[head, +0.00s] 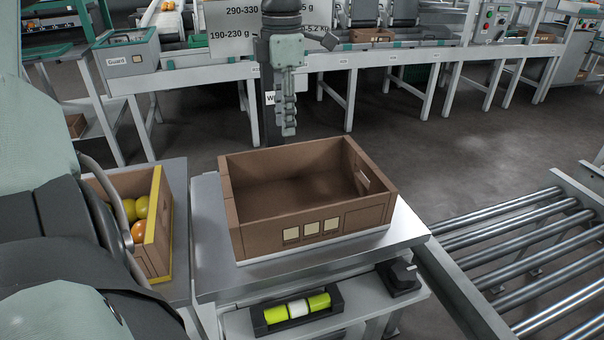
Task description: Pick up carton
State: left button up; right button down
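The brown open-topped carton (310,232) sits upright on the metal platform (226,268) in the middle of the head view. It looks empty, with a hand slot in its right end wall and pale squares on its near side. My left gripper (288,128) points down by the carton's far wall, and its fingertips show just above the far rim. It is seen edge-on, so I cannot tell how far its fingers are apart. Contact with the carton is not visible. My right gripper is not in view.
A yellow-edged crate (158,225) with yellow and orange tomatoes stands left of the platform, partly behind my arm. A roller conveyor (530,250) runs at the right. A level vial (297,308) is in front. Sorting benches (330,62) stand behind, beyond open floor.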

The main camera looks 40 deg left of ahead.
aim_at(287, 147)
pick_arm(q)
jog(key=f, duration=0.5)
jog(key=w+a+f, duration=0.1)
jog(key=f, duration=0.1)
jog(key=shift+f, duration=0.35)
grip_shut()
